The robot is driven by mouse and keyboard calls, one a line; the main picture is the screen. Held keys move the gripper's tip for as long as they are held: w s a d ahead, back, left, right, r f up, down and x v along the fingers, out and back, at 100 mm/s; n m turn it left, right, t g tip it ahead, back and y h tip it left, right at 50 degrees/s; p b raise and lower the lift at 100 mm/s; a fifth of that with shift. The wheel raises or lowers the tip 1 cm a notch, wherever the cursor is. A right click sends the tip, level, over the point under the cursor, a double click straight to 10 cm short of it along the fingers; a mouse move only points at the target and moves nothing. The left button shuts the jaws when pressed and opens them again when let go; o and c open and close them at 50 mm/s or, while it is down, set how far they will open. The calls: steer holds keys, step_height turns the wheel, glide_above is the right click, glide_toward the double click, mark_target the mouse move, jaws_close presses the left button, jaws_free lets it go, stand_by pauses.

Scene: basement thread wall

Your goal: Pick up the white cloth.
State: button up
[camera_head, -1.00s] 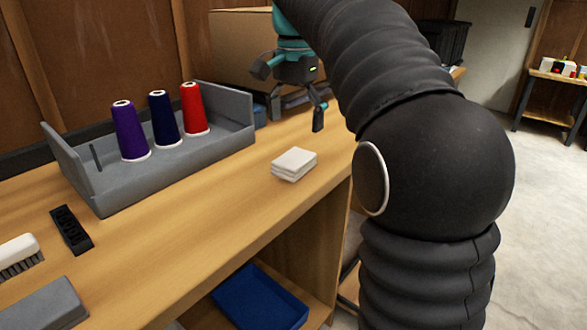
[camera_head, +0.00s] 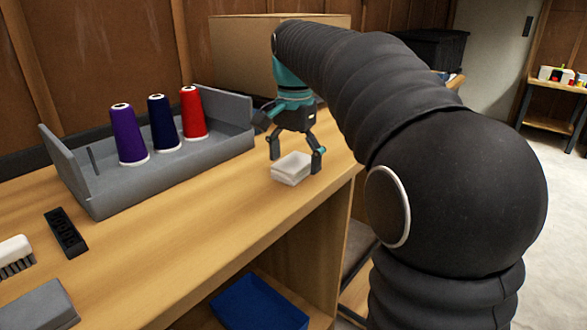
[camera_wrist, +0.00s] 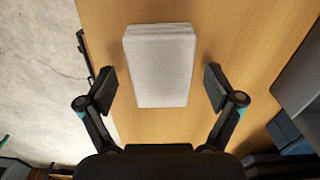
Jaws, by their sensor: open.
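The white cloth (camera_head: 290,168) is a small folded stack lying flat on the wooden bench top near its front edge. In the wrist view the cloth (camera_wrist: 160,66) lies between and partly beyond the two fingertips. My gripper (camera_head: 296,158) is open and points down just above and behind the cloth, with its fingers apart. In the wrist view my gripper (camera_wrist: 159,90) has one finger on each side of the cloth, with a gap on both sides. Whether the fingertips touch the bench top cannot be told.
A grey tray (camera_head: 100,205) holding purple, navy and red thread cones stands left of the cloth. A cardboard box (camera_head: 240,55) is behind my gripper. A black block (camera_head: 66,232) and a brush (camera_head: 15,255) lie at left. A blue bin (camera_head: 258,303) sits below the bench top.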

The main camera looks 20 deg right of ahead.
mark_target(298, 160)
steer(key=c, duration=1.1)
steer(key=shift+c, duration=0.2)
steer(key=shift+r, duration=0.5)
steer(key=r, duration=0.2)
steer(key=d+r+p, duration=0.1)
steer(key=shift+w+r, duration=0.2)
steer(key=shift+r, duration=0.2)
steer(key=w+d+r+p, duration=0.2)
steer(key=d+r, duration=0.4)
steer(key=d, duration=0.4)
steer(key=shift+w+p, duration=0.35)
steer(key=shift+w, duration=0.35)
steer(key=shift+r, duration=0.1)
